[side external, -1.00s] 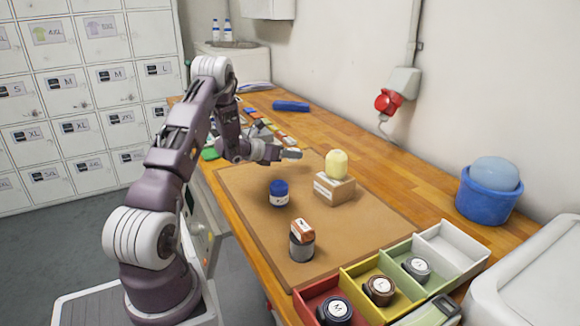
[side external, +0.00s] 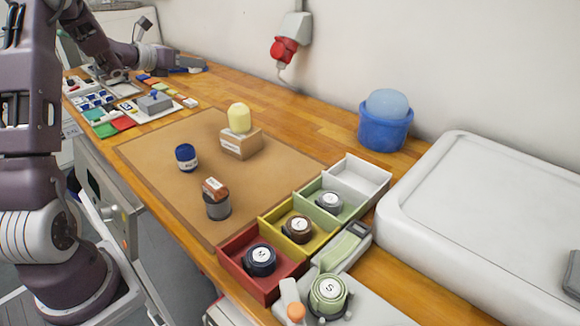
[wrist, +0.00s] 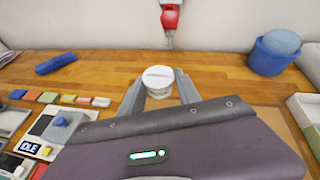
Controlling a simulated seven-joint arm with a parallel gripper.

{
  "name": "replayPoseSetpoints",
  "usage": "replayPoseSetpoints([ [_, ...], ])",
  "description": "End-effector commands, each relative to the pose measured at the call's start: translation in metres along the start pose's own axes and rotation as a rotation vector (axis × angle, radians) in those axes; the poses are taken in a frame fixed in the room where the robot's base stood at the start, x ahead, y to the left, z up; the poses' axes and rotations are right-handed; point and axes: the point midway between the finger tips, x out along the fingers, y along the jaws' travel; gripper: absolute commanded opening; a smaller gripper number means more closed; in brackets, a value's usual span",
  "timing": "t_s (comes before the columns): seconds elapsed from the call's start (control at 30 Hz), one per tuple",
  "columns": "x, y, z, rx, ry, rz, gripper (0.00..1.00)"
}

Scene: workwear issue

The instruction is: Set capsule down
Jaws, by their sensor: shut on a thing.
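My gripper (wrist: 159,92) is shut on a short white cylinder with a slotted flat top, the capsule (wrist: 157,74), seen between the fingers in the wrist view. In the side view my gripper (side external: 117,82) is at the far left end of the bench, near the coloured pieces. The capsule cannot be made out there, and its lower part is hidden in the wrist view. I cannot tell whether it touches a surface.
A brown mat (side external: 150,150) holds a blue-lidded jar (side external: 186,158), a brown block on a grey cylinder (side external: 217,205) and a yellow rounded piece (side external: 239,118) on a carton (side external: 241,144). Coloured bins (side external: 240,279) stand in front; a blue bucket (side external: 385,133) is behind.

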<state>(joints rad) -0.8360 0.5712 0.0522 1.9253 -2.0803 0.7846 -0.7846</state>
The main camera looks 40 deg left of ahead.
Motion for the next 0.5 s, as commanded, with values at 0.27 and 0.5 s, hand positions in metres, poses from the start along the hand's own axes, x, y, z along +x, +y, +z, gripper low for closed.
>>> replayPoseSetpoints([
  [0.27, 0.021, -0.082, -0.003, 0.037, 0.009, -0.097, 0.0],
  [0.5, 0.03, -0.189, -0.017, 0.086, 0.027, -0.22, 0.0],
])
